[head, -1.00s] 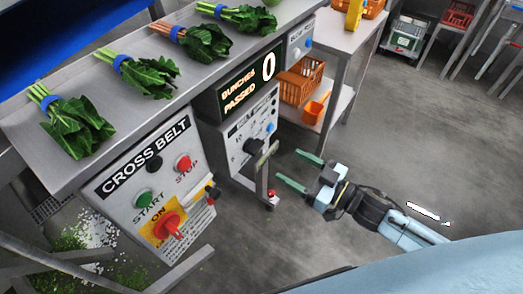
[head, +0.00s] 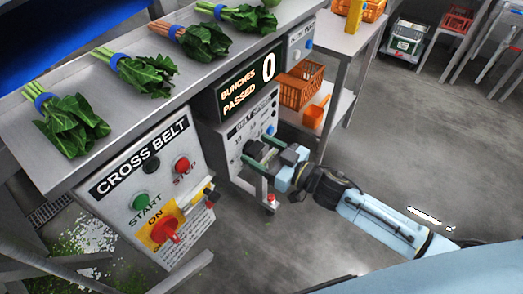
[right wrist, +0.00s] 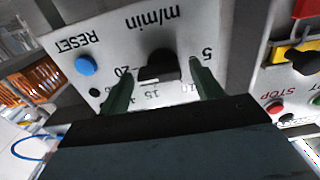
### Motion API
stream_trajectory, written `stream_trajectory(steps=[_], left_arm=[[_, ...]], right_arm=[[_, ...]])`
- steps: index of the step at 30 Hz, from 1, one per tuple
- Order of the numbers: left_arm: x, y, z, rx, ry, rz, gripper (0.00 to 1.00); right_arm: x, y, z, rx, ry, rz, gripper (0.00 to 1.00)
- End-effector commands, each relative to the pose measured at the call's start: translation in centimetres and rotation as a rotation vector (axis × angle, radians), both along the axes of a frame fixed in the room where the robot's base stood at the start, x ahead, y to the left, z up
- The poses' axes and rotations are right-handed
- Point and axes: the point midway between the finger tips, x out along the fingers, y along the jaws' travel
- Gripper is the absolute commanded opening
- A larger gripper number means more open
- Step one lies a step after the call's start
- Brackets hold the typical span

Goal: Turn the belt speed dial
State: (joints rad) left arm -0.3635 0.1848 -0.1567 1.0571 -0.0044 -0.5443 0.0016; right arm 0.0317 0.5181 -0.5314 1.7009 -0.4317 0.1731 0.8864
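The belt speed dial (right wrist: 160,66) is a black knob on a pale panel (head: 236,140) marked m/min, with numbers around it. My right gripper (head: 256,152) is at the panel in the head view, its green fingers partly covering the dial. In the right wrist view the right gripper's fingers (right wrist: 160,85) stand apart, one on each side of the knob, with a visible gap to each side. The fingertips reach about level with the knob. My left gripper is not in either view.
A cross belt panel (head: 150,180) with start and stop buttons and a red switch (head: 166,231) stands left of the dial panel. A blue reset button (right wrist: 86,66) is beside the dial. Several greens bunches (head: 72,124) lie on the steel counter above. An orange crate (head: 302,84) stands behind.

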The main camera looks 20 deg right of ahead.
Motion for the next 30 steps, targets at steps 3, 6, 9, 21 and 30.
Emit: stream_trajectory(steps=[3,6,9,21,30], left_arm=[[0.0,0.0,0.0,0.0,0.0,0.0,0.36],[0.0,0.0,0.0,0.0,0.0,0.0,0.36],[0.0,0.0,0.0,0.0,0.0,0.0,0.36],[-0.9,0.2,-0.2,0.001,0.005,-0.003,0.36],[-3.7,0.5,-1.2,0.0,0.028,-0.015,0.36]], right_arm=[[0.0,0.0,0.0,0.0,0.0,0.0,0.49],[0.0,0.0,0.0,0.0,0.0,0.0,0.36],[0.0,0.0,0.0,0.0,0.0,0.0,0.23],[-0.1,0.0,0.1,-0.062,-0.047,0.0,0.23],[-0.1,0.1,0.3,-0.243,-0.188,-0.001,0.23]])
